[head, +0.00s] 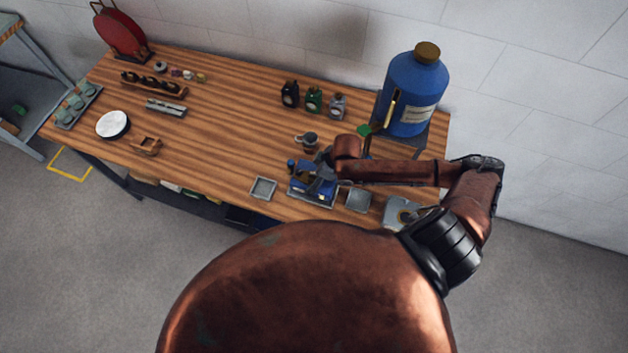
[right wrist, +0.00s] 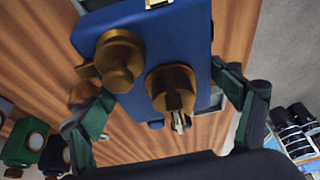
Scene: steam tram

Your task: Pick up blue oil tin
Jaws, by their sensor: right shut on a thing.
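The blue oil tin (head: 303,185) is partly hidden by my right gripper (head: 322,178) at the front middle of the bench in the head view. In the right wrist view the blue tin (right wrist: 190,30) has brass fittings on its top. My right gripper (right wrist: 165,88) has its dark green fingers on either side of the tin and is shut on it. The tin is over or on a small grey tray (head: 318,201); I cannot tell if it touches. My left gripper is not in view.
A large blue container (head: 412,92) with a brass cap stands at the bench's right end. Small dark (head: 290,93), green (head: 313,99) and grey (head: 337,105) bottles stand behind. An empty grey tray (head: 263,188) is left of the tin. The bench's middle (head: 225,125) is clear.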

